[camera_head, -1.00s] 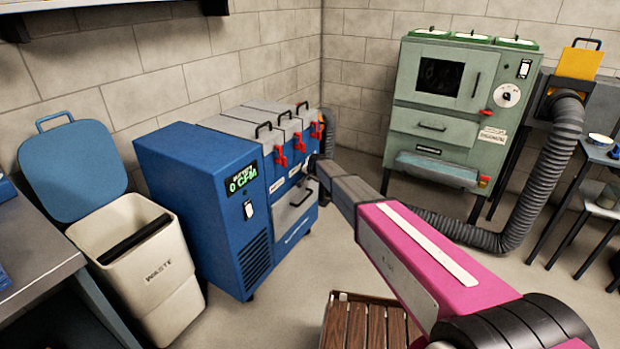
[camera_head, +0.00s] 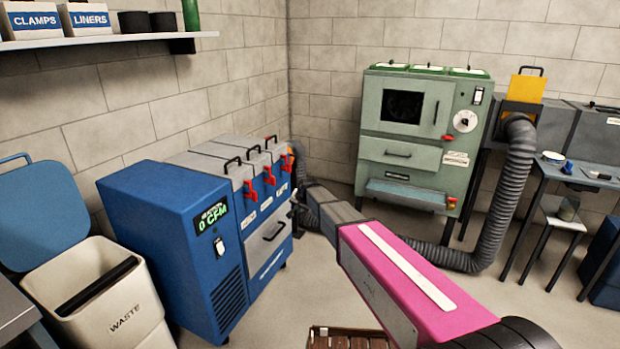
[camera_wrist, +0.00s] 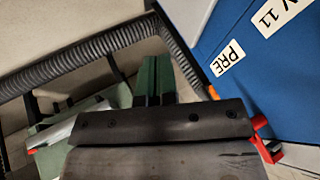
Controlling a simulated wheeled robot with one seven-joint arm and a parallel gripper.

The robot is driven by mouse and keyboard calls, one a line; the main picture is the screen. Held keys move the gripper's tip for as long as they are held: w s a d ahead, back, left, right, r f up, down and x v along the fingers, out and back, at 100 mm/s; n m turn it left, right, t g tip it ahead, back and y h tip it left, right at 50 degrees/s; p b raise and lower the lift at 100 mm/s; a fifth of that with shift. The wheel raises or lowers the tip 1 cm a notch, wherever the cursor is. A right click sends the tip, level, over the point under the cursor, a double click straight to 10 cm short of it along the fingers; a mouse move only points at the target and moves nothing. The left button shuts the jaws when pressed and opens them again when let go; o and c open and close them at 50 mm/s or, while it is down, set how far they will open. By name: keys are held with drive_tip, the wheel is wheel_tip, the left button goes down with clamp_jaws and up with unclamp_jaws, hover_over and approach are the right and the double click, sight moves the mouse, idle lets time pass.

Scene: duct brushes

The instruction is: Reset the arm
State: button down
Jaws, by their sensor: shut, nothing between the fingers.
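My arm, with a pink link, reaches from the lower right toward the blue filter unit (camera_head: 180,235). My gripper shows in the wrist view (camera_wrist: 156,78) as two dark green fingers close together, with nothing between them. In the head view my gripper is at the far end of the arm, small and partly hidden, beside the unit's right front. Whether it touches the unit cannot be told. In the wrist view a blue panel marked PRE (camera_wrist: 232,55) is at the upper right, and a red latch (camera_wrist: 264,140) is at the right.
A green cabinet (camera_head: 412,150) stands at the back, with a grey corrugated hose (camera_head: 515,190) to its right. An open waste bin (camera_head: 100,300) is at the lower left. A shelf (camera_head: 110,40) hangs at the upper left. A small table (camera_head: 580,175) stands right. Floor shows between.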

drive_tip(key=s+d+f+n+g+h, duration=0.1)
drive_tip(key=s+d+g, duration=0.5)
drive_tip(key=s+d, duration=2.8)
drive_tip(key=shift+n+h, duration=0.8)
drive_tip(key=shift+h, duration=0.4)
drive_tip(key=shift+d+f, duration=0.1)
